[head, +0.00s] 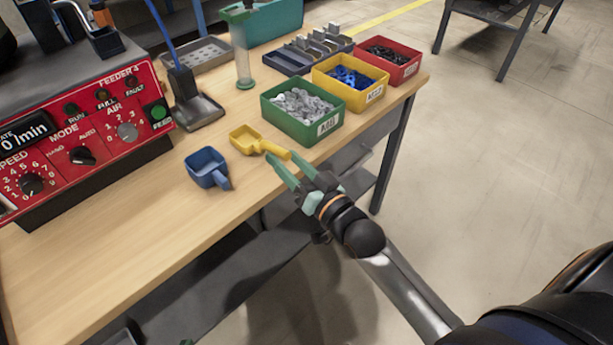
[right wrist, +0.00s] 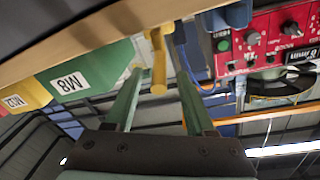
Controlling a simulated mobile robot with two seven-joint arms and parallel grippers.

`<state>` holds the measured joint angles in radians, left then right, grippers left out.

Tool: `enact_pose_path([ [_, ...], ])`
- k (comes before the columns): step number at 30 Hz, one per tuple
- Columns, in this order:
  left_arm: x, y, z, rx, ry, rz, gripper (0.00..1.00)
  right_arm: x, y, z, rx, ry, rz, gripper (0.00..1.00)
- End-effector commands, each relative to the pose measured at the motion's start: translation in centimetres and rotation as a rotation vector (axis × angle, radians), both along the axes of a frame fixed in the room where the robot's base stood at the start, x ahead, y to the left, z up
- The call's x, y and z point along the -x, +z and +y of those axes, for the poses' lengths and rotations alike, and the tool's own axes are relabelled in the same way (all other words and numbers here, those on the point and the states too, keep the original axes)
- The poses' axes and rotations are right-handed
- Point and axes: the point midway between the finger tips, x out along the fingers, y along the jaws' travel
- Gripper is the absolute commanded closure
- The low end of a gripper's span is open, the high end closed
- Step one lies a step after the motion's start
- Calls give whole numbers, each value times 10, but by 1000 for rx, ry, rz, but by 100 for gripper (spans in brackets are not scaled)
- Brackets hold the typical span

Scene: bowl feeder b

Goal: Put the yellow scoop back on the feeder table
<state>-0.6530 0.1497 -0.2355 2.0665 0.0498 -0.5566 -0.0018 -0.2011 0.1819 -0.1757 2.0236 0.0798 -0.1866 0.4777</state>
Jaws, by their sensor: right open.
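The yellow scoop (head: 247,139) sits on the feeder table (head: 130,240) near its front edge, its handle pointing toward my right gripper. My right gripper (head: 281,158) is at the table's front edge, with its green fingers spread at the end of the handle. In the right wrist view the scoop's handle (right wrist: 158,65) shows between the two open fingers (right wrist: 160,78), with a gap to each side. No other gripper shows.
A blue scoop (head: 205,167) stands left of the yellow one. A green bin of metal parts (head: 290,127) is close on the right, then yellow (head: 341,97) and red (head: 410,68) bins. The red control panel (head: 85,135) is at the left.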

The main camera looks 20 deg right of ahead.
Motion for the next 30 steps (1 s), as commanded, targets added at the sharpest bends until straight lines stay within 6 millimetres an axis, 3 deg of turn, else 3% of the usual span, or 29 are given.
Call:
enact_pose_path([
  [9,2,1,-2,1,-3,7,100,52,-2,-12,2,0,2,45],
  [14,2,1,-2,1,-3,10,100,65,-2,-16,2,-1,0,45],
  [17,2,1,-2,1,-4,10,100,71,-13,-14,23,0,33,45],
  [20,2,1,-2,2,-3,10,100,86,-59,-5,117,13,166,45],
  [24,2,1,-3,3,-2,10,100,131,-143,12,314,85,424,45],
  [27,2,2,-3,5,-1,9,100,165,-184,23,422,154,557,45],
  [30,1,3,-3,6,-1,6,100,186,-205,28,484,203,630,45],
])
